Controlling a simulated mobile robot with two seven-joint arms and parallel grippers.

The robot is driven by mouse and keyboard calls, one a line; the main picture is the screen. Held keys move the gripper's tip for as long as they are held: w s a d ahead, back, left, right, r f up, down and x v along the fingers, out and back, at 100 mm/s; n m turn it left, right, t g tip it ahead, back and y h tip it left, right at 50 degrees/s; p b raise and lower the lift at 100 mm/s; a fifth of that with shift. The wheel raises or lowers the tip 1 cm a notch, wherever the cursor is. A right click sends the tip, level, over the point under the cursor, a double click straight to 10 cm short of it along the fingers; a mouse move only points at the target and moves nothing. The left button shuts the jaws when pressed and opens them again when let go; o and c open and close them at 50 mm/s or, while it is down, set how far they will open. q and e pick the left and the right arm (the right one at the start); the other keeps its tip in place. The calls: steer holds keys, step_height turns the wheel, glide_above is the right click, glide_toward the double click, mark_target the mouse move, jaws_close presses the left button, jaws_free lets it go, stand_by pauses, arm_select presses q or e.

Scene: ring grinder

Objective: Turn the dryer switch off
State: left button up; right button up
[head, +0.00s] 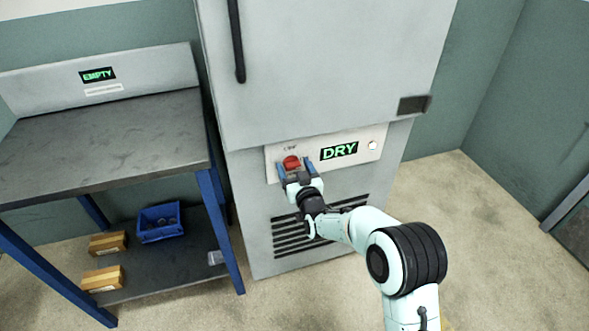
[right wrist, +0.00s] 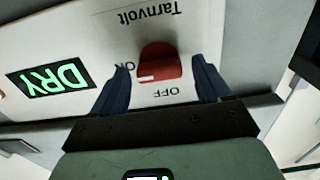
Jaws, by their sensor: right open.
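The dryer switch is a round red knob (head: 291,162) on the pale control panel low on the dryer (head: 320,75). In the right wrist view the red knob (right wrist: 160,62) has a white mark at its lower left edge, with the letters ON to its left and OFF below it, upside down. My right gripper (head: 295,169) is open in front of the panel, with one blue finger on each side of the knob. In the right wrist view the gripper (right wrist: 162,72) straddles the knob; contact cannot be told. My left gripper is not in view.
A lit DRY display (head: 339,151) and a round white button (head: 373,145) are right of the knob. Vent slots (head: 290,238) are below. A workbench (head: 100,135) with an EMPTY sign (head: 97,74) stands left, with a blue bin (head: 160,232) on its shelf. The floor at right is clear.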

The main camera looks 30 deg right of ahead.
steer(key=c, duration=1.1)
steer(key=shift+o, duration=0.2)
